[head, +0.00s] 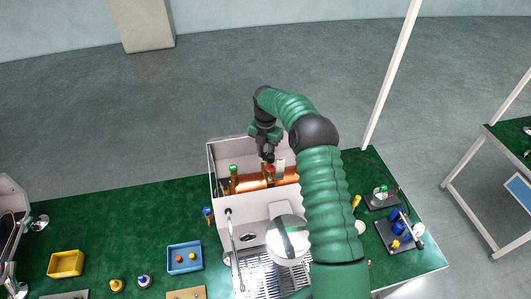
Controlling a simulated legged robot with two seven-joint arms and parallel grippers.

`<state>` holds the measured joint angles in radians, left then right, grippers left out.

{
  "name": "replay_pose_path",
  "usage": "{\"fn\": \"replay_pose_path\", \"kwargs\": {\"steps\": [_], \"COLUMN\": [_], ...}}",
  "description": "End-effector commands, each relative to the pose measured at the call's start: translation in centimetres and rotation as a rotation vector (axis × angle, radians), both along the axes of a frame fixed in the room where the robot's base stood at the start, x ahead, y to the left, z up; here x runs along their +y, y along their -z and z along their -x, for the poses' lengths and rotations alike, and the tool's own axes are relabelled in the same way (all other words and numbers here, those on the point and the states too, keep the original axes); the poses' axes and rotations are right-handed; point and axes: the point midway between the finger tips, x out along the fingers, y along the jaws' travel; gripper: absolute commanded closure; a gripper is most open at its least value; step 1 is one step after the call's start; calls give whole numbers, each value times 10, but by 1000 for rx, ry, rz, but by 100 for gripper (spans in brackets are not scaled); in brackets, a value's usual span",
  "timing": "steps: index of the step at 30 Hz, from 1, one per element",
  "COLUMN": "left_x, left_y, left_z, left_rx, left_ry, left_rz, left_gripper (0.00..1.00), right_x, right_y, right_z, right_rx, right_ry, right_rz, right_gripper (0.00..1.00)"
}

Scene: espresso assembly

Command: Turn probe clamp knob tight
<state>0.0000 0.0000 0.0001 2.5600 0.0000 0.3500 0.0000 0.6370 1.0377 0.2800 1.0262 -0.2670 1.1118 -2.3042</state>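The espresso machine (222,165) stands open at the top on the green table. A copper boiler (250,184) with brass fittings lies inside it. My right gripper (268,157) points down over the boiler, inside the machine's open top. A small reddish part (270,168) shows right under its fingertips; I cannot tell whether this is the probe clamp knob or whether the fingers touch it. The fingers are too small and dark to tell open from shut. My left gripper is not in view.
My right arm covers the machine's right side. A yellow bin (66,263) and a blue bin (185,257) stand to the left. Small black stands (400,235) with parts are on the right. A white post (390,75) rises behind the table. The green top at left (120,220) is clear.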

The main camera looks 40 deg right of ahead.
Motion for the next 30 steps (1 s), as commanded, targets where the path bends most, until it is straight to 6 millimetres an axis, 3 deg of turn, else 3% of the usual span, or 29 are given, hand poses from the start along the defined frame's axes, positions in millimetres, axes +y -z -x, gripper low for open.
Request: {"fn": "replay_pose_path", "kwargs": {"steps": [8,30], "left_x": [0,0], "left_y": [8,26], "left_z": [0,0], "left_rx": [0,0], "left_ry": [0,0], "left_rz": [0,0], "left_gripper": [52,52], "right_x": [-2,-3], "right_y": [0,-3], "right_z": [-2,-4], "right_rx": [-6,-11], "right_ry": [154,848], "right_rz": [6,6], "right_gripper": [100,100]}}
